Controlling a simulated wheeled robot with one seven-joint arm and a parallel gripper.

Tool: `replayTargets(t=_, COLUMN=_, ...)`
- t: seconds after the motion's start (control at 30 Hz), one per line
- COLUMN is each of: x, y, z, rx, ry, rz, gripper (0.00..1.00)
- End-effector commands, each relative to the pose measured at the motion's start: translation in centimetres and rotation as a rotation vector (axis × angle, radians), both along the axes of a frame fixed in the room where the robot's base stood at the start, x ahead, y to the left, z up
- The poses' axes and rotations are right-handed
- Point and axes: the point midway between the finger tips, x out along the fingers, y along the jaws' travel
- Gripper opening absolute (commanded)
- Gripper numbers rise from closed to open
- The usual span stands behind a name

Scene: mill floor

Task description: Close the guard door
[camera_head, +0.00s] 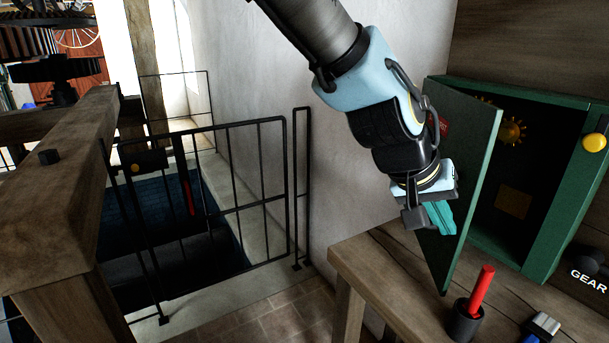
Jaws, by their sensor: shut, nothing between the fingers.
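The green guard door (474,165) stands open, swung out from the left side of the green cabinet (574,198). Through the opening I see yellow gear-like shapes (512,131) and a tan square patch in the dark inside. A yellow knob (594,142) sits on the cabinet's right front edge. My gripper (437,223) is shut and empty, pointing down in front of the outer face of the door, at its left part. It hides some of the door. I cannot tell whether it touches the door.
A wooden bench (376,268) carries the cabinet, a dark cup (466,322) with a red stick and a blue-handled brush (541,327). A dark object marked GEAR (587,278) is at right. Black railings (245,200) and a heavy wooden beam (65,190) stand left.

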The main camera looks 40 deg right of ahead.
Motion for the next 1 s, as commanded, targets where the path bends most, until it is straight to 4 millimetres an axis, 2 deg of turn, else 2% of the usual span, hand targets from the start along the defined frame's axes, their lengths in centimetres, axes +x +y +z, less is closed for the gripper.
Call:
replayTargets(t=0.03, x=-1.2, y=-0.6, z=0.1, rx=0.0, ry=-0.001, rz=-0.008, gripper=0.0)
replayTargets(t=0.1, x=-2.4, y=-1.4, z=0.1, rx=0.0, ry=0.0, rz=-0.007, gripper=0.0)
replayTargets(t=0.5, x=-7.8, y=-7.2, z=0.2, rx=0.0, ry=-0.001, rz=-0.004, gripper=0.0)
replayTargets(t=0.73, x=-9.7, y=-10.2, z=0.2, rx=0.0, ry=0.0, rz=-0.002, gripper=0.0)
replayTargets(t=1.0, x=-10.5, y=-11.9, z=0.0, rx=0.001, ry=0.0, rz=-0.001, gripper=0.0)
